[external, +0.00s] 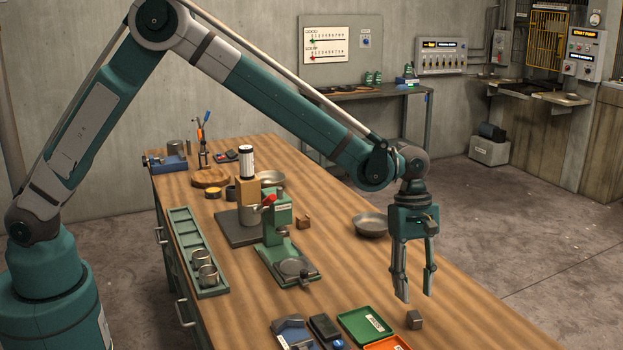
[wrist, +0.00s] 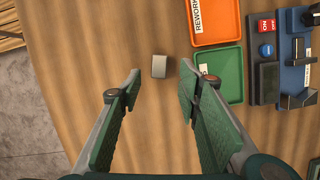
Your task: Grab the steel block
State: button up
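The steel block (external: 414,320) is a small grey cube on the wooden table, to the right of the trays. In the wrist view the steel block (wrist: 159,66) lies just beyond the fingertips, about midway between them. My gripper (external: 416,296) points down above the table, close to the block. In the wrist view my gripper (wrist: 158,84) has its two green-padded fingers wide apart with nothing between them. No finger touches the block.
A green tray (external: 367,324) and an orange tray (external: 390,344) lie close beside the block. A blue fixture (external: 293,334) sits left of them. A green press (external: 281,240) and a metal bowl (external: 371,224) stand farther back. Bare table lies right of the block.

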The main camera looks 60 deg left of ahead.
aim_at(415, 315)
jog(key=shift+x, duration=0.8)
jog(key=shift+f, duration=0.1)
jog(key=shift+x, duration=2.55)
grip_shut()
